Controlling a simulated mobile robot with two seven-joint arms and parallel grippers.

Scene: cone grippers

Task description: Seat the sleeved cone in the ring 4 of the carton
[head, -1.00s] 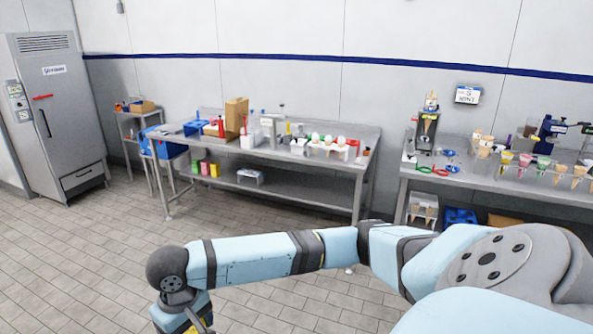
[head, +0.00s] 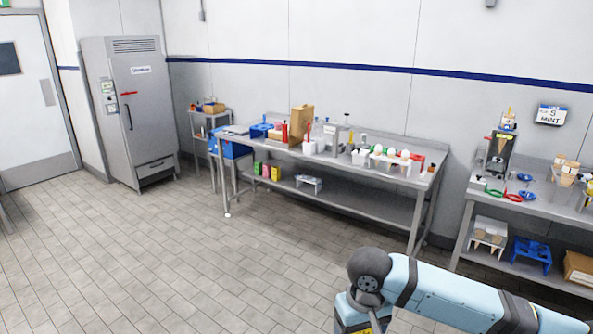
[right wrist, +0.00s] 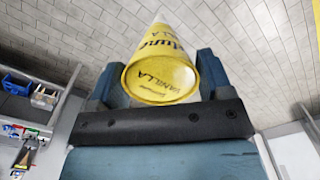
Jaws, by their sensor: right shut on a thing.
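A cone in a yellow paper sleeve (right wrist: 160,68) with "VANILLA" lettering shows in the right wrist view. My right gripper (right wrist: 155,85) is shut on it, one finger on each side. The cone's wide end faces the camera and its narrow end points away. In the head view my right arm comes in at the lower right, and its gripper is out of the picture. My left gripper is in neither current view. A brown cardboard carton (head: 301,122) stands on the long steel table; I cannot make out any numbered rings on it.
The long steel table (head: 345,184) holds bottles, tubs and a rack with coloured tops (head: 395,158). A second steel table (head: 545,210) stands at the right with a cone dispenser. A freezer (head: 132,110) and a door (head: 35,105) are at the left. The tiled floor before them is clear.

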